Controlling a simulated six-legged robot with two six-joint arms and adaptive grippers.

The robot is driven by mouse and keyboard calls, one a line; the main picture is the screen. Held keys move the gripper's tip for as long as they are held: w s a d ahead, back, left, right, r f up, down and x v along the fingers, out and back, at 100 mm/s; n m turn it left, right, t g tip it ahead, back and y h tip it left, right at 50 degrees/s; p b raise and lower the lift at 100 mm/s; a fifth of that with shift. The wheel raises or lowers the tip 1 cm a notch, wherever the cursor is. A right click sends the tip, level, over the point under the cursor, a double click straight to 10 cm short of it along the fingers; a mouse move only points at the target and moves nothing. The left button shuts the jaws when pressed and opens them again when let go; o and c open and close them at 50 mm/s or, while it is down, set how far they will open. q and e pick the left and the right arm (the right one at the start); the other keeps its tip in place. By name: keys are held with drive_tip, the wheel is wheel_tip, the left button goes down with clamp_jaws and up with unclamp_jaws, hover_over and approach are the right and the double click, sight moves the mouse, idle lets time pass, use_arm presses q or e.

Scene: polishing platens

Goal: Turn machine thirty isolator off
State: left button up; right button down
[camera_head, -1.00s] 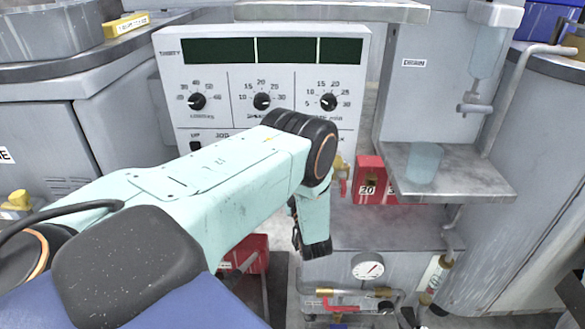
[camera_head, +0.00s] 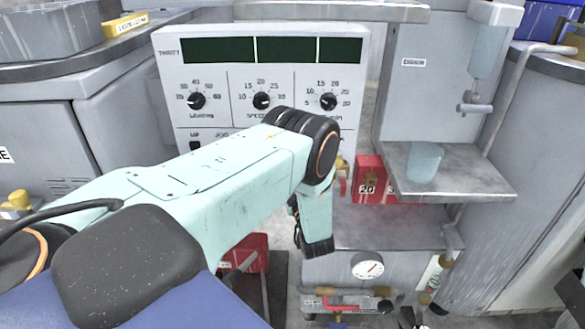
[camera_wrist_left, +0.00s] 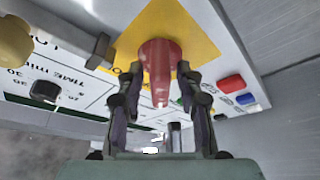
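The isolator is a red tapered knob (camera_wrist_left: 160,70) on a yellow plate (camera_wrist_left: 205,32) in the left wrist view. My left gripper (camera_wrist_left: 160,82) has one finger on each side of this knob, with the tips close to its wide part. I cannot tell whether the fingers press on it. In the head view, the machine's white panel (camera_head: 215,78), labelled thirty, stands behind my left arm. My right gripper is not in view.
In the wrist view, red (camera_wrist_left: 231,84) and blue (camera_wrist_left: 245,99) buttons sit right of the plate, and a yellow knob (camera_wrist_left: 14,42) is at left. In the head view, red boxes, a steel shelf (camera_head: 455,185) and a pressure gauge (camera_head: 368,266) are close right of the arm.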

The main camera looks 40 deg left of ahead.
use_arm(q)
drive_tip(key=v, duration=1.2)
idle(0.6)
drive_tip(key=f+m+h+p, duration=0.1)
drive_tip(key=m+h, duration=0.1)
drive_tip(key=s+d+f+m+h+p, duration=0.1)
drive_tip(key=m+h, duration=0.1)
drive_tip(key=f+m+h+p, duration=0.1)
drive_tip(key=m+h, duration=0.1)
drive_tip(key=shift+s+d+f+m+h+p, duration=0.2)
drive_tip(key=shift+s+m+h+p, duration=0.1)
drive_tip(key=shift+m, duration=0.1)
drive_tip(key=s+d+f+m+g+h+p, duration=0.2)
drive_tip(key=s+d+m+g+h, duration=0.15)
drive_tip(key=s, duration=0.35)
drive_tip(key=s+d+f+m+g+h+p, duration=0.1)
drive_tip(key=s+d+m+g+h+p, duration=0.2)
drive_tip(key=s+d+m+h, duration=0.35)
drive_tip(key=s+d+r+m+g+p, duration=0.1)
drive_tip(key=s+r+m+g, duration=0.1)
drive_tip(key=s, duration=0.6)
drive_tip(key=s+d+r+m+g+h+p, duration=0.1)
drive_tip(key=s+d+r+g, duration=0.1)
drive_tip(key=s, duration=0.6)
drive_tip(key=shift+d+m+g, duration=0.3)
drive_tip(key=shift+m+g, duration=0.1)
drive_tip(key=shift+g, duration=0.05)
drive_tip(key=shift+s+r, duration=0.15)
